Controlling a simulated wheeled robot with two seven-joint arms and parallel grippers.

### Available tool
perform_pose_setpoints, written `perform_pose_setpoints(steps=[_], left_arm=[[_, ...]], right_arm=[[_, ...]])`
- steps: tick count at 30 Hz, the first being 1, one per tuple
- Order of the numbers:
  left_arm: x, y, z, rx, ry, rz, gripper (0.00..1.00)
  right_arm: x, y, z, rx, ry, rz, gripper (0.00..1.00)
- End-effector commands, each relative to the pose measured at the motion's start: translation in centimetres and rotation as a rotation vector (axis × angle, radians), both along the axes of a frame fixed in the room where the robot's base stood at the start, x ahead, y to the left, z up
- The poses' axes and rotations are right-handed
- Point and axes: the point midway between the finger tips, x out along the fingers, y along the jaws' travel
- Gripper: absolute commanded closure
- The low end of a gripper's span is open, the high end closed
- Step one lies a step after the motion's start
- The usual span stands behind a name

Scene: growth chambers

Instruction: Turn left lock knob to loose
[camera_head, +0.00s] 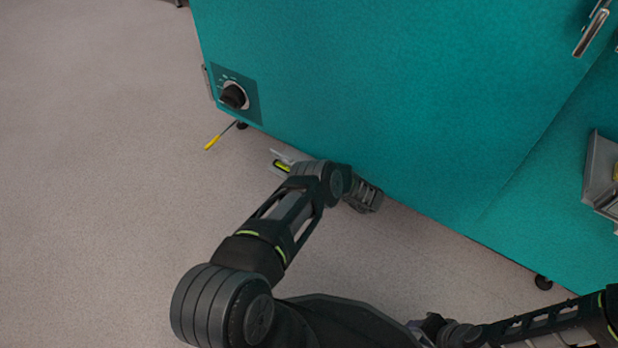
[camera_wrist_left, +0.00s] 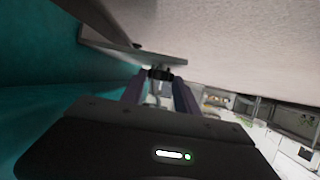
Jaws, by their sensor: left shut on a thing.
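In the left wrist view, my left gripper (camera_wrist_left: 160,82) has its two purple-grey fingers closed on a small dark knob (camera_wrist_left: 160,72). The knob sits at the edge of a grey plate (camera_wrist_left: 110,45) beside the teal cabinet wall. In the head view my left arm reaches to the cabinet's lower edge, and its wrist hides the fingers and the knob. My right gripper (camera_head: 432,325) is low in the head view, small and partly covered, so its jaws are unclear.
The teal cabinet (camera_head: 400,110) carries a black dial (camera_head: 234,96) on a dark panel. A yellow-handled tool (camera_head: 213,142) is near its lower corner. A grey part with a yellow-green strip (camera_head: 281,166) is beside my left wrist. Open floor (camera_head: 90,170) lies left.

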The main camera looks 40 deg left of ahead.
Motion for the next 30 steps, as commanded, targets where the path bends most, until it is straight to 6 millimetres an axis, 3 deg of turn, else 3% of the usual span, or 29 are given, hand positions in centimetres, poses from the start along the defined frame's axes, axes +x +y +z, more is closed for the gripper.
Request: perform_pose_setpoints(steps=[7,8,11,22,30], left_arm=[[0.1,0.0,-0.1,-0.004,-0.001,-0.004,1.0],[0.1,0.0,-0.1,-0.004,-0.001,-0.004,0.62],[0.1,0.0,-0.1,-0.003,-0.001,-0.003,0.54],[0.0,-0.6,0.4,-0.001,-0.001,-0.004,0.54],[-0.2,-4.3,2.1,-0.001,0.0,-0.008,0.54]], right_arm=[[0.0,0.0,0.0,0.0,0.0,0.0,0.64],[0.0,0.0,0.0,0.0,0.0,0.0,0.64],[0.0,0.0,0.0,0.0,0.0,0.0,0.64],[-0.1,0.0,0.4,0.0,0.001,0.0,0.64],[-0.4,0.0,2.2,0.0,0.006,0.004,0.64]])
